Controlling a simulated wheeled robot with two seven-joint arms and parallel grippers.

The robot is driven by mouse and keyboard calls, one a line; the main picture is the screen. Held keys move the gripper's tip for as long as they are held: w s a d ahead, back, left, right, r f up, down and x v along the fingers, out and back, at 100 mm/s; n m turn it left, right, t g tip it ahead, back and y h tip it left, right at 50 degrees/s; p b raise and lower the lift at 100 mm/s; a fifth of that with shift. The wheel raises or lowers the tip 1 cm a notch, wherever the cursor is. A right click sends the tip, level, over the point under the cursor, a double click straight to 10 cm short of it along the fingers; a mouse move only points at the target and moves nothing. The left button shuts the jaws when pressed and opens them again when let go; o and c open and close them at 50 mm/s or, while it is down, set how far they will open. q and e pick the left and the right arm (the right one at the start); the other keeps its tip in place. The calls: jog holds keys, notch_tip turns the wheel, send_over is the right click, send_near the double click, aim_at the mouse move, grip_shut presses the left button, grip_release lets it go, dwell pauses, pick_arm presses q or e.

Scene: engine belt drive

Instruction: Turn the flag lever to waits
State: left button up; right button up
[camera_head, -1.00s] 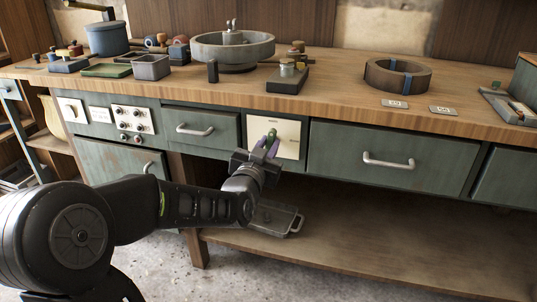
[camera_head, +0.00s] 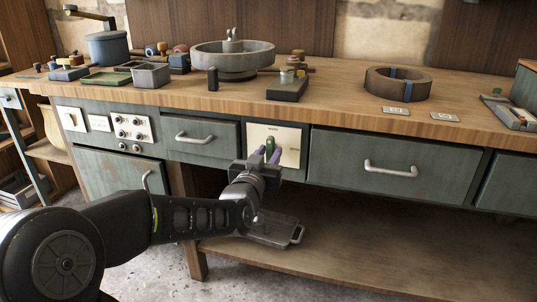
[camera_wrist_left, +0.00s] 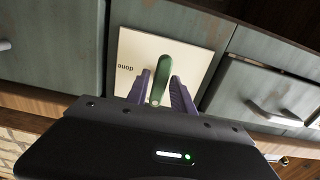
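The flag lever (camera_head: 269,146) is a green handle on a cream plate (camera_head: 290,139) set in the bench front, between two drawers. Small lettering shows at the plate's top; in the wrist view the plate (camera_wrist_left: 196,56) reads "done", upside down. My left gripper (camera_head: 268,156) is at the plate, its purple fingers one on each side of the lever. In the left wrist view the lever (camera_wrist_left: 161,82) stands between the fingers of the gripper (camera_wrist_left: 161,80), with narrow gaps showing, so they look open around it. My right gripper is not in view.
Drawer handles (camera_head: 391,169) stick out on both sides of the plate. A switch panel (camera_head: 132,127) is further left. A metal tray (camera_head: 272,232) lies on the low shelf beneath. The benchtop holds a round basin (camera_head: 232,60) and a brown ring (camera_head: 398,84).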

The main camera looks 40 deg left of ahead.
pick_arm(q)
jog(key=shift+o, duration=1)
jog(key=shift+s+d+r, duration=0.1)
jog(key=shift+s, duration=0.25)
jog(key=p+v, duration=0.1)
jog(key=v, duration=0.6)
jog(key=shift+p, duration=0.4)
